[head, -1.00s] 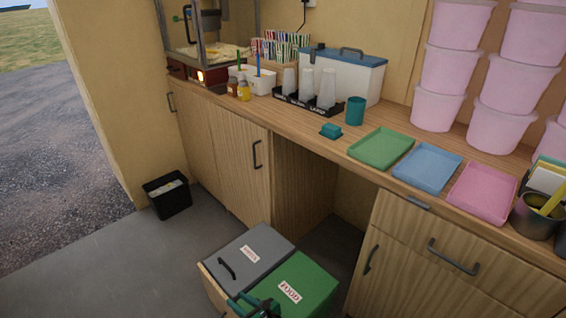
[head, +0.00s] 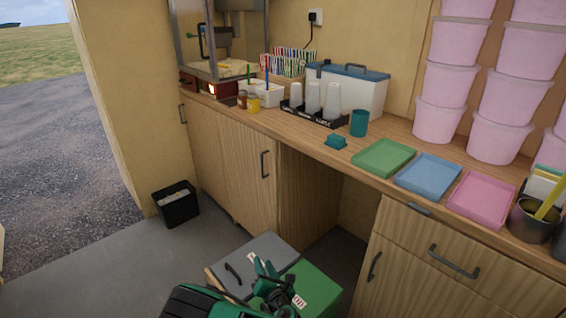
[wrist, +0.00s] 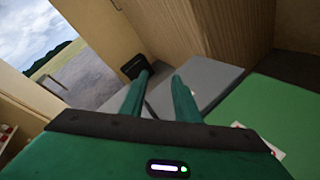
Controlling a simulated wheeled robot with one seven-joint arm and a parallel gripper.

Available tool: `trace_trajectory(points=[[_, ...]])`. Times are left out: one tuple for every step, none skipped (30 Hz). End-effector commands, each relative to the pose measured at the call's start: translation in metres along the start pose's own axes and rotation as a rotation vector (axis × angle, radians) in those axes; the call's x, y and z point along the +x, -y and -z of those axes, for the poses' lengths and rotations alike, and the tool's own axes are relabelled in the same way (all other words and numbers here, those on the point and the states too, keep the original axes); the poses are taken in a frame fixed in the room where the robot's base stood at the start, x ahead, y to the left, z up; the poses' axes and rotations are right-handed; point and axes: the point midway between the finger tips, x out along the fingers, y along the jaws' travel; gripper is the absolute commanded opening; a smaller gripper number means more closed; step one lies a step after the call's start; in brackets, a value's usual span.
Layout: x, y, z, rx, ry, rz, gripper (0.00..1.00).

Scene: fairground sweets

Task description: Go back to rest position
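My gripper (head: 266,264) is raised at the bottom centre of the head view, in front of the two lidded bins. In the wrist view my gripper (wrist: 161,76) has its two green fingers apart, with nothing between them. Behind the fingers are the grey bin lid (wrist: 205,73) and the green bin lid (wrist: 275,115). In the head view my gripper and arm hide part of the grey lid (head: 268,246) and the green lid (head: 322,290), which bears a food label. Both lids look shut.
The wooden counter (head: 300,137) runs along the wall with a green tray (head: 384,158), blue tray (head: 428,175), pink tray (head: 482,198), teal cup (head: 359,123) and stacked pink tubs (head: 437,121). A black waste bin (head: 176,206) stands on the floor at left. Floor (head: 110,265) left of the bins is clear.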

Motion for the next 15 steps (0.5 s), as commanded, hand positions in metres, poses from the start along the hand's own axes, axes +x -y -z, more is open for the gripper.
trace_trajectory(points=[[0.005,0.003,-0.028,0.081,0.046,0.046,0.29],[0.007,0.007,-0.041,0.126,0.071,0.073,0.29],[0.008,0.012,-0.058,0.187,0.102,0.109,0.29],[0.008,0.016,-0.071,0.232,0.125,0.137,0.29],[0.009,0.021,-0.084,0.275,0.149,0.163,0.29],[0.008,0.026,-0.100,0.335,0.180,0.197,0.29],[0.008,0.031,-0.112,0.380,0.202,0.222,0.29],[0.006,0.036,-0.124,0.423,0.225,0.248,0.29],[0.004,0.043,-0.138,0.482,0.253,0.281,0.29],[0.002,0.048,-0.149,0.526,0.276,0.305,0.29],[0.000,0.053,-0.160,0.569,0.298,0.330,0.29],[-0.004,0.059,-0.174,0.626,0.325,0.362,0.29],[-0.007,0.064,-0.184,0.669,0.346,0.385,0.29],[-0.010,0.069,-0.193,0.712,0.367,0.408,0.29],[-0.015,0.075,-0.205,0.769,0.393,0.438,0.29]])
